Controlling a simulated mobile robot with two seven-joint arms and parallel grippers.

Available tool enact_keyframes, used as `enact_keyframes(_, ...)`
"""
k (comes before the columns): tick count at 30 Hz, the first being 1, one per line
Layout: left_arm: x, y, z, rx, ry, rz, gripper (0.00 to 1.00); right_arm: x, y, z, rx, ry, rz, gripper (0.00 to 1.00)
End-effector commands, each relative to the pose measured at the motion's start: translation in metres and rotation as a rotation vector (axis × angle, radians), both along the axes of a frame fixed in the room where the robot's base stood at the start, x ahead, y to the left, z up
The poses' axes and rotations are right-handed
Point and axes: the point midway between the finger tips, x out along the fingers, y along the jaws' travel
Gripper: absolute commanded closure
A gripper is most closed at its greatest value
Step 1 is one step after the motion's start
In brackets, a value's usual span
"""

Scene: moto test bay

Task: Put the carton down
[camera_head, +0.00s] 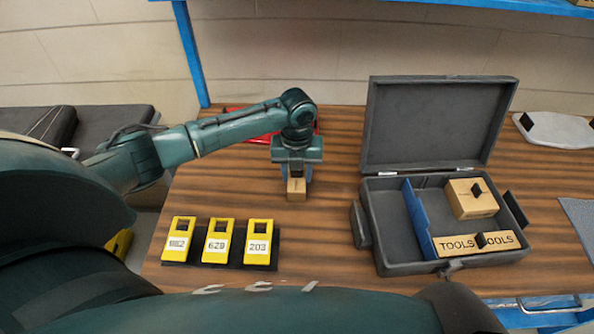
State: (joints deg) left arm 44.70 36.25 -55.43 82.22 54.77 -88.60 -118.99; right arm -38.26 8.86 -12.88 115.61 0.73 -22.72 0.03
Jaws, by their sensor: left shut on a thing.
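A small brown carton (296,190) is at the middle of the wooden table. My left gripper (297,175) points down over it and is shut on it. I cannot tell whether the carton's underside touches the table. Another cardboard carton (466,203) sits inside the open grey case (384,240) at the right, in the back of its right compartment. My right gripper is not in view.
Several yellow numbered devices, one marked 203 (258,242), stand at the front left. The case has a blue divider (416,218) and a box labelled TOOLS (458,244). Bare wooden table (310,250) lies between the devices and the case.

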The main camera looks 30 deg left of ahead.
Motion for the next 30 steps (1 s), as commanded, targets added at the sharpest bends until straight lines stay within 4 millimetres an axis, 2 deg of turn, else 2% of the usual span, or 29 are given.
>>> enact_keyframes(5,0.0,0.0,-0.003,0.0,0.0,0.001,0.84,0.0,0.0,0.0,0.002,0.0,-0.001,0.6)
enact_keyframes(6,0.0,0.0,-0.003,0.0,0.0,0.001,0.6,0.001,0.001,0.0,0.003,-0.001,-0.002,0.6)
enact_keyframes(14,0.0,0.0,-0.003,0.0,0.0,0.001,0.39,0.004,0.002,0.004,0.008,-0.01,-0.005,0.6)
enact_keyframes(23,0.0,0.0,0.002,0.0,-0.001,0.0,0.39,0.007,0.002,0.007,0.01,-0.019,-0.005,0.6)
enact_keyframes(26,0.001,0.0,0.013,-0.001,-0.004,0.001,0.39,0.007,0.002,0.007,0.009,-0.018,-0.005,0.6)
enact_keyframes(30,0.002,0.0,0.041,-0.001,-0.006,0.0,0.39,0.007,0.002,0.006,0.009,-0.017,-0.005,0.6)
